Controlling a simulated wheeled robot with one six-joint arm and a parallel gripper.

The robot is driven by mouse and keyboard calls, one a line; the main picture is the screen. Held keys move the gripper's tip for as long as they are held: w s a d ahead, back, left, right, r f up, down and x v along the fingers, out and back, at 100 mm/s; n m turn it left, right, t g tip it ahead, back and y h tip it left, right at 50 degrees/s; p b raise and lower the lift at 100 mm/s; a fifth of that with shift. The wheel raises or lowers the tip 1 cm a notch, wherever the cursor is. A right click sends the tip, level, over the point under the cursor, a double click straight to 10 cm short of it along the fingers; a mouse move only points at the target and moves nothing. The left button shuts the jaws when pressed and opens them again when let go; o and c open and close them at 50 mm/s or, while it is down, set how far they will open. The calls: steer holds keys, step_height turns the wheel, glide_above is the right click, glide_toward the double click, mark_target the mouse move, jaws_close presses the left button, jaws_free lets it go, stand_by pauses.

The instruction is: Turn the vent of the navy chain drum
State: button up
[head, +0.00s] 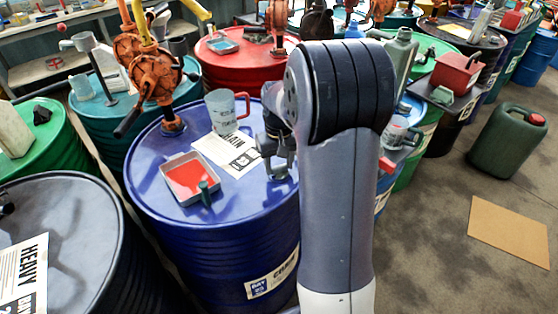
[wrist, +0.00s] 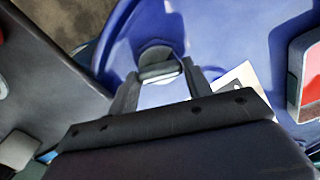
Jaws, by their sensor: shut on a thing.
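The navy drum (head: 200,245) stands upright in the middle of the head view, with a white label low on its side. My gripper (head: 279,166) is at the right part of its lid, fingers pointing down. In the wrist view my gripper (wrist: 160,82) has its two fingers on either side of the vent (wrist: 157,56), a small dark grey cap close to the lid's rim. It is shut on the vent. In the head view the fingers and my arm mostly hide the vent.
On the navy lid are a tray of red liquid (head: 167,168), a grey mug (head: 221,118), a printed sheet (head: 240,160) and an orange pump (head: 146,70). Other drums crowd around.

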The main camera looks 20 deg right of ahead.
mark_target(280, 165)
steer(key=m+p, duration=0.1)
steer(key=m, duration=0.4)
steer(key=shift+m, duration=0.3)
steer(key=m, duration=0.4)
steer(key=shift+m, duration=0.4)
steer(key=o, duration=1)
step_height(280, 165, up, 11)
steer(key=shift+f, duration=0.15)
step_height(280, 165, down, 11)
steer(key=shift+r, duration=0.15)
stand_by(0.5)
